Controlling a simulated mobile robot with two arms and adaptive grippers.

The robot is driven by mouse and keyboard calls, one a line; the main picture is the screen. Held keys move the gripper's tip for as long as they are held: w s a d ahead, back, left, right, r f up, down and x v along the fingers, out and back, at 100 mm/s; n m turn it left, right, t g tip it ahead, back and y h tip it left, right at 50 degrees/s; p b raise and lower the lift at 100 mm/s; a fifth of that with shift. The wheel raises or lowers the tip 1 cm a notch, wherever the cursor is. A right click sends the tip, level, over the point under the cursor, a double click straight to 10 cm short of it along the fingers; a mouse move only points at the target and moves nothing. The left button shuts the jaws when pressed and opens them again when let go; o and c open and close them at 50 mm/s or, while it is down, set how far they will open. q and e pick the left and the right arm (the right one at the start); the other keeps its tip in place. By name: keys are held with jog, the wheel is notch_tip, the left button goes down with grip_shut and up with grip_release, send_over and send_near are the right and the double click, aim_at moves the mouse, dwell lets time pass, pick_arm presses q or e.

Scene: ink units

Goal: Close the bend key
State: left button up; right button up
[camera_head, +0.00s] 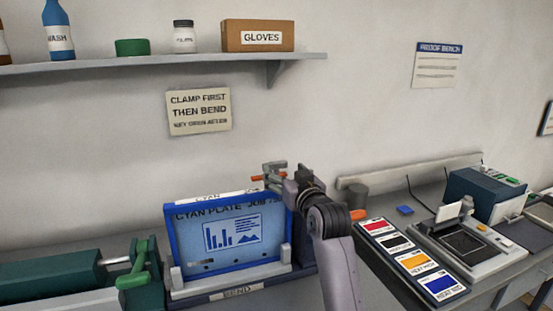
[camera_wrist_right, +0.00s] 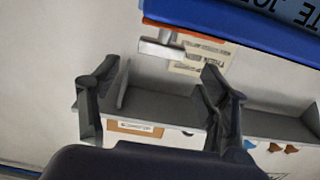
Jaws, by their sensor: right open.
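A blue plate (camera_head: 245,240) marked "CYAN PLATE JOB" stands upright in a blue frame above a base labelled "BEND" (camera_head: 237,291). My right gripper (camera_head: 272,172) is open at the frame's top right corner. A small orange-tipped part (camera_head: 257,178) shows just left of its fingers; it may be the bend key, but I cannot tell. In the right wrist view my fingers (camera_wrist_right: 158,105) are apart with nothing between them. A pale metal piece (camera_wrist_right: 160,49) and an orange strip lie beyond them, beside the blue frame (camera_wrist_right: 240,20). My left gripper is not in view.
A dark green machine with a green lever (camera_head: 138,268) stands left of the plate. A colour strip tray (camera_head: 412,258) and a press (camera_head: 466,242) stand to the right. A wall shelf (camera_head: 150,63) holds bottles and a gloves box (camera_head: 258,35). A sign reads "CLAMP FIRST THEN BEND" (camera_head: 199,111).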

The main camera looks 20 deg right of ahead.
aim_at(278, 163)
jog(key=w+p, duration=0.1)
jog(key=w, duration=0.6)
jog(key=shift+a, duration=0.1)
jog(key=shift+s, duration=0.1)
jog(key=shift+c, duration=0.5)
grip_shut()
